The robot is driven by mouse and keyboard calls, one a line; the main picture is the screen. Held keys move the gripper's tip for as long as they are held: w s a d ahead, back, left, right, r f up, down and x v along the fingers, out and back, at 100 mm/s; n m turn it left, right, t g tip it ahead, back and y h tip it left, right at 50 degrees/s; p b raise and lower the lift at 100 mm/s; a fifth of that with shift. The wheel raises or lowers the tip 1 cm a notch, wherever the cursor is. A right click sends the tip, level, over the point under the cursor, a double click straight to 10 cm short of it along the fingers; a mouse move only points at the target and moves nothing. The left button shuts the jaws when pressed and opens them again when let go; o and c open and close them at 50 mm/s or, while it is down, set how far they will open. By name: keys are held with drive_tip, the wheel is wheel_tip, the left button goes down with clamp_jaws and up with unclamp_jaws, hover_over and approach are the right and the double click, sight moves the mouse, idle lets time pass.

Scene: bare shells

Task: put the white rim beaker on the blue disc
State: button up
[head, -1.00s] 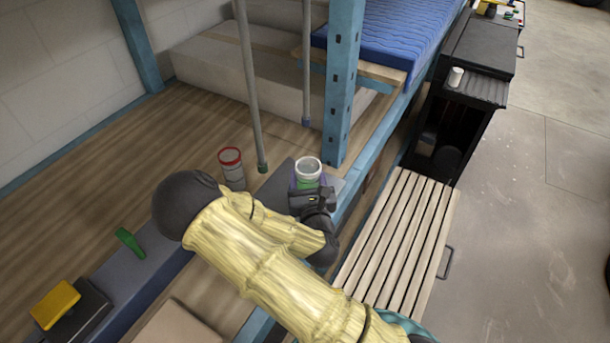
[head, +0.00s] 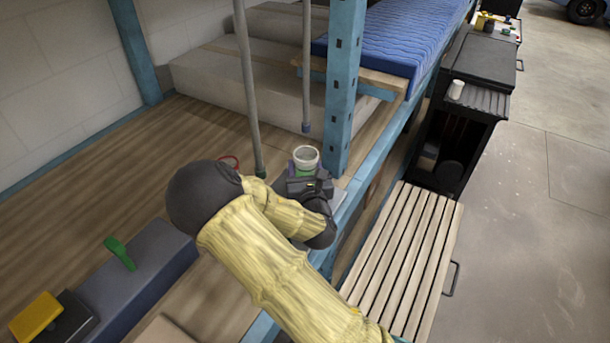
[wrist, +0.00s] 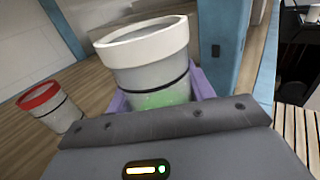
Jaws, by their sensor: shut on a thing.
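The white rim beaker (head: 306,157) is grey-white with a green lower part and a dark band. It also shows upright, slightly tilted in the picture, in the wrist view (wrist: 147,60). My gripper (head: 305,178) is shut on it, with purple pieces at both sides of the beaker in the wrist view. The beaker's bottom is hidden behind my gripper, so I cannot tell whether it touches anything. I cannot make out a blue disc in either view.
A red rim beaker (wrist: 52,105) stands to the left on the wooden surface. A blue post (head: 343,90) rises close to the right, and a grey pole (head: 248,90) stands behind. A dark blue box (head: 145,275) with a green piece (head: 119,252) lies front left.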

drive_tip(key=shift+f, duration=0.1)
drive_tip(key=shift+f+p, duration=0.3)
drive_tip(key=shift+f, duration=1.35)
drive_tip(key=shift+f, duration=0.2)
drive_tip(key=o, duration=1)
drive_tip(key=shift+r, duration=0.1)
